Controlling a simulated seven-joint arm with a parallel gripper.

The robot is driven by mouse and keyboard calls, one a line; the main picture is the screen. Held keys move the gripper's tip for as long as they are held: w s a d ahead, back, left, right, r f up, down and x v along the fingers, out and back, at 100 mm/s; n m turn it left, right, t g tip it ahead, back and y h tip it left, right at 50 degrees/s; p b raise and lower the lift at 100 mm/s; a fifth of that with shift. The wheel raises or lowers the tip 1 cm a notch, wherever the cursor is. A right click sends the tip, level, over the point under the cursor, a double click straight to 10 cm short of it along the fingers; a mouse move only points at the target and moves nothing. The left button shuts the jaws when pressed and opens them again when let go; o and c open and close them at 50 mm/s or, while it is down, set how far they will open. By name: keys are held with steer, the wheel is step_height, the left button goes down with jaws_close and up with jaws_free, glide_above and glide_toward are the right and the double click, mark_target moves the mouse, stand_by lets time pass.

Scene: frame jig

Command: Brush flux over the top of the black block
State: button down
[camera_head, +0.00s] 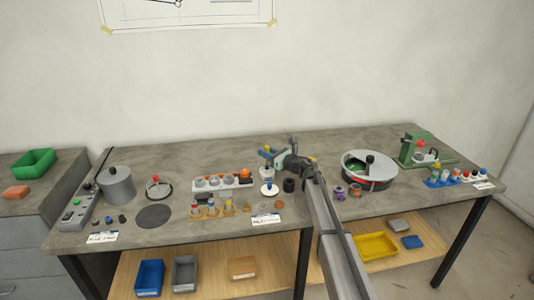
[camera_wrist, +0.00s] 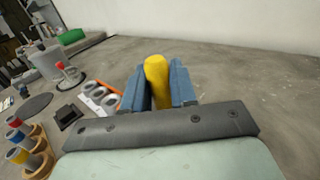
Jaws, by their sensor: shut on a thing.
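My gripper (camera_head: 269,153) is over the middle of the bench, its blue fingers shut on a yellow handle. In the wrist view the yellow handle (camera_wrist: 157,80) stands between the fingers (camera_wrist: 158,87); its lower end is hidden, so I cannot see any bristles. A black block (camera_wrist: 68,115) shows left of the gripper in the wrist view, beside a pale rack (camera_wrist: 99,98) with round cups. The block looks apart from the gripper.
Wooden stands with coloured-topped items (camera_head: 212,210) are at the front. A black cylinder (camera_head: 289,185) and a white round base (camera_head: 269,189) are near my gripper. A large round pan (camera_head: 369,168) is to the right, a grey pot (camera_head: 117,186) far left. Back bench is clear.

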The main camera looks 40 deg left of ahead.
mark_target(267, 162)
steer(key=shift+f, duration=0.6)
steer(key=shift+f, duration=0.7)
steer(key=shift+f, duration=0.7)
steer(key=shift+f, duration=0.25)
steer(key=shift+r, duration=0.1)
steer(key=shift+r, duration=3.15)
